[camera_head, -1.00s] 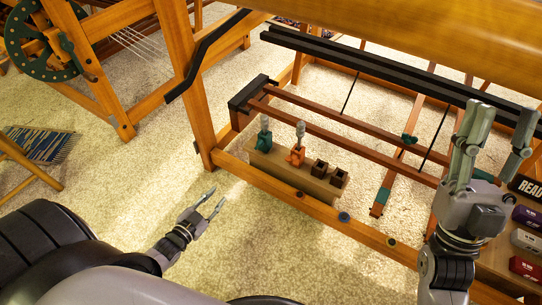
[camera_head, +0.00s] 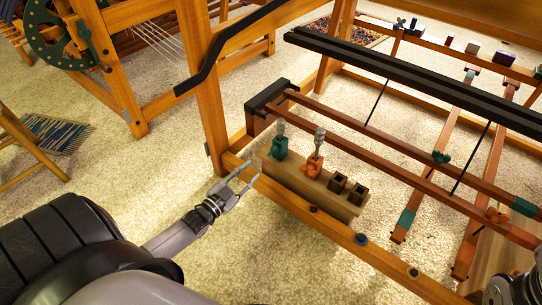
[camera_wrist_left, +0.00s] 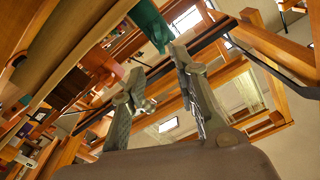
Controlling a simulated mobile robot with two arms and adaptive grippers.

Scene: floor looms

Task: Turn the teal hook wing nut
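A teal wing nut (camera_head: 441,157) sits on a reddish-brown bar under the loom. A teal hook-like piece with a grey top (camera_head: 280,144) stands in a wooden block, beside a similar orange piece (camera_head: 314,163). I cannot tell from the views which teal piece is the hook wing nut. My left gripper (camera_head: 245,178) is open and empty, left of the block by the loom's lower rail. In the left wrist view its fingers (camera_wrist_left: 160,68) are apart, with a teal part (camera_wrist_left: 150,25) above them. Only a piece of my right arm shows at the lower right corner; its fingers are hidden.
The loom's upright post (camera_head: 208,100) and lower rail (camera_head: 330,225) stand close to my left gripper. The wooden block (camera_head: 340,207) also has two dark square sockets. Carpet at the front is clear.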

